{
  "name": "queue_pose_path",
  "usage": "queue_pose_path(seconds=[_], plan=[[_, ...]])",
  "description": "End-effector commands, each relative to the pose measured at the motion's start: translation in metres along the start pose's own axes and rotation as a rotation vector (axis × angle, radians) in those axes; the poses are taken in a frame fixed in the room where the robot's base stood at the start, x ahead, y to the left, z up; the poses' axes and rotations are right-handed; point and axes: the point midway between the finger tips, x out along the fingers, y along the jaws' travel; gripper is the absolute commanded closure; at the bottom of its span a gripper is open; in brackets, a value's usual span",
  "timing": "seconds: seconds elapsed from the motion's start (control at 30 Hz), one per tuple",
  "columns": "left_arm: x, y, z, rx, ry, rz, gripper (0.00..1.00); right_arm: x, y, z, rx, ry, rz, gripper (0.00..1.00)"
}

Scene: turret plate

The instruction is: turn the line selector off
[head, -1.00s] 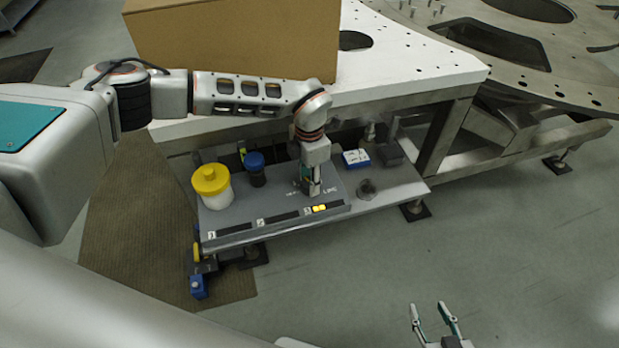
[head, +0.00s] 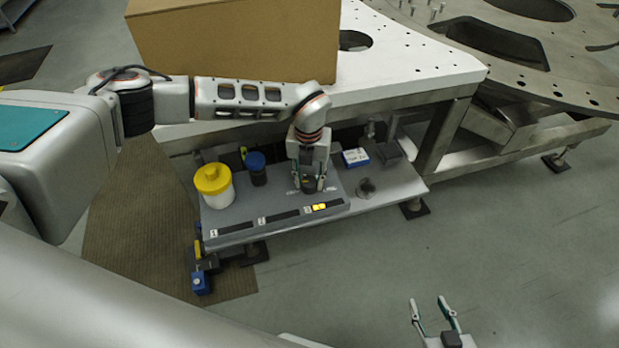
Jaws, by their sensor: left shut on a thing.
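The line selector is a dark knob (head: 309,186) on the right part of the grey panel (head: 270,207). My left gripper (head: 309,189) points down over the panel and is shut on the knob, with one finger on each side. The fingers and wrist partly hide the knob, and I cannot read its setting. Yellow lamps (head: 319,207) are lit on the panel's front strip, by the third label. My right gripper (head: 436,308) is open and empty over the floor at the bottom, away from the panel.
A white jar with a yellow lid (head: 213,180) and a dark jar with a blue lid (head: 255,165) stand left of the knob. A blue and white box (head: 355,157) and a small round metal part (head: 366,187) are to the right. A cardboard box (head: 235,45) stands behind.

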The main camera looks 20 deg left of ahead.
Motion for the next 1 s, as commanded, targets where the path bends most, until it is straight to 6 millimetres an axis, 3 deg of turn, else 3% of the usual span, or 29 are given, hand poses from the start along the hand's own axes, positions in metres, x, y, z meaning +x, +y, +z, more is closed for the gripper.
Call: queue_pose_path(seconds=[0.4,1.0], plan=[[-0.0012,0.0003,0.0009,-0.252,-0.004,-0.001,0.9,-0.0017,0.0004,-0.0026,0.0,0.0,0.0,0.6],[-0.0013,0.0004,0.0012,-0.316,-0.005,-0.001,0.9,-0.002,0.0004,-0.0032,0.0,0.001,0.0,0.6]])
